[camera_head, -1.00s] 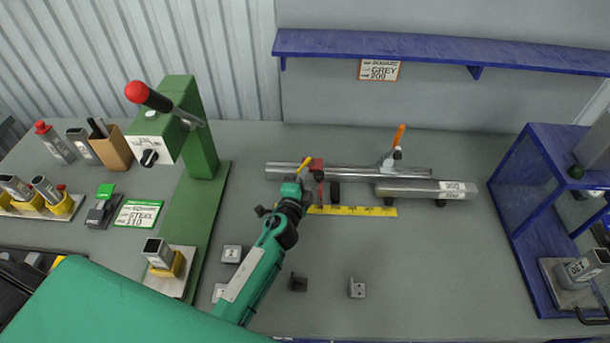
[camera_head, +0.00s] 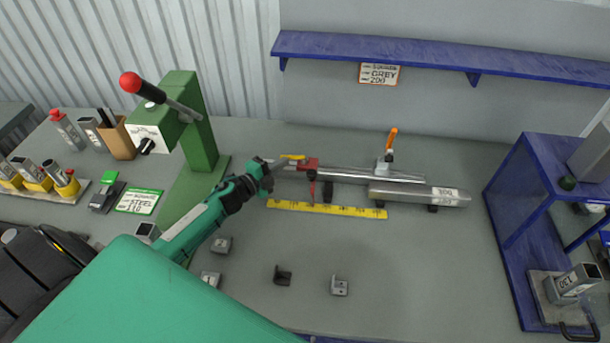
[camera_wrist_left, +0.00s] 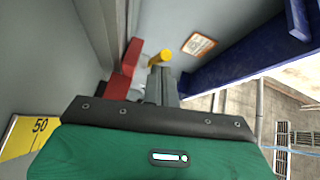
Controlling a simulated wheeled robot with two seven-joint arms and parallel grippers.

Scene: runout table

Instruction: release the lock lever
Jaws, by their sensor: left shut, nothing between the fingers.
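A small yellow lever (camera_head: 292,157) sticks out at the left of a red stop block (camera_head: 308,164) on the metal rail, and I take it as the lock lever. In the left wrist view the lever's rounded yellow end (camera_wrist_left: 158,58) shows just past my fingertips, with the red block (camera_wrist_left: 124,75) to its left. My left gripper (camera_head: 270,166) is shut and empty, close to the left end of the rail beside the lever. Whether its fingers (camera_wrist_left: 161,84) touch the lever I cannot tell. My right gripper is out of view.
A clamp with an orange handle (camera_head: 392,138) stands further right on the rail (camera_head: 350,175). A square bar (camera_head: 412,193) lies in front. A yellow ruler (camera_head: 325,209) lies near me. A green press (camera_head: 187,125) stands left, and a blue shelf (camera_head: 504,183) right.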

